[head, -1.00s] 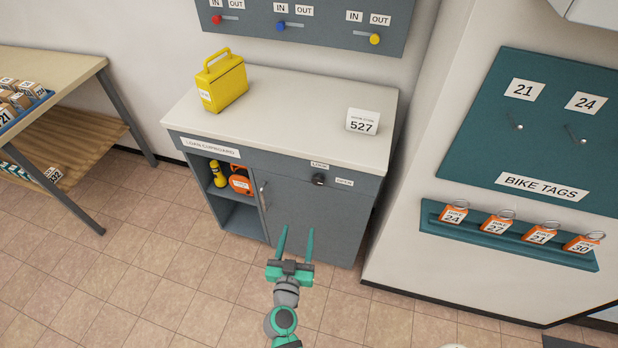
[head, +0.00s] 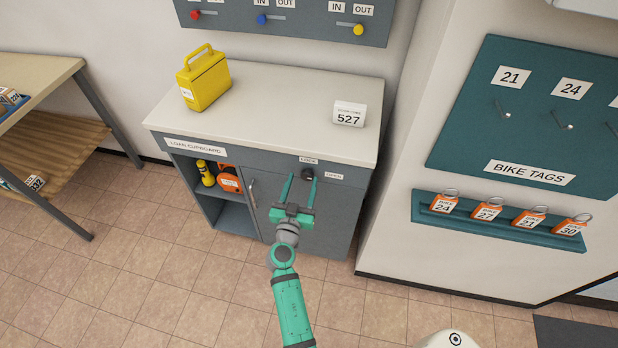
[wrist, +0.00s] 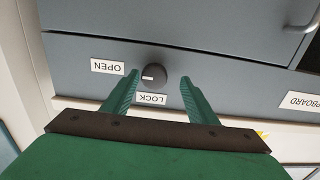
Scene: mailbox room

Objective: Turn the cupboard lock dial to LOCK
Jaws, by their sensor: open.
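The dark round lock dial (head: 307,173) is on the upper front of the grey loan cupboard (head: 330,212). In the wrist view the dial (wrist: 153,77) shows a white mark on its left, on the side of the OPEN label (wrist: 107,67). The LOCK label (wrist: 150,98) is just below it in that upside-down view. My gripper (head: 301,181) is open in front of the cupboard, its two green fingertips on either side of the dial. The right finger looks closer to the dial in the head view. I cannot tell whether either fingertip touches it.
A yellow case (head: 206,82) and a white 527 sign (head: 349,113) stand on the cupboard top. The cupboard door handle (head: 252,193) is left of my gripper. The tiled floor in front is clear.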

